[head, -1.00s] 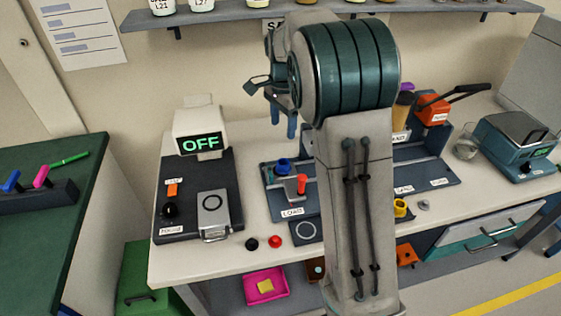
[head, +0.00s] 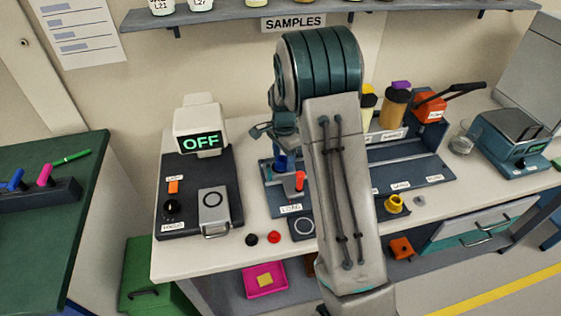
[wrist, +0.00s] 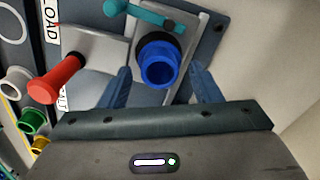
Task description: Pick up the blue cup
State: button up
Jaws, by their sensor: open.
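The blue cup (wrist: 158,70) shows in the wrist view with its round open mouth towards the camera. It sits in a dark ring on a grey plate. My gripper (wrist: 160,67) is open, with one blue finger on each side of the cup and a gap on both sides. Contact is not visible. In the head view the cup (head: 280,166) is at the left end of the LOAD fixture, partly covered by my gripper.
A red-topped post (wrist: 57,80) stands left of the cup in the wrist view, and a teal lever (wrist: 145,14) lies just beyond it. The OFF display unit (head: 200,140) stands to the left. A shelf marked SAMPLES (head: 293,23) hangs behind.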

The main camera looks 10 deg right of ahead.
jog(key=shift+f, duration=0.25)
jog(key=c, duration=1.1)
jog(key=shift+r, duration=0.15)
notch_tip(320, 180, up, 10)
jog(key=shift+f+b, duration=0.1)
jog(key=shift+b, duration=0.7)
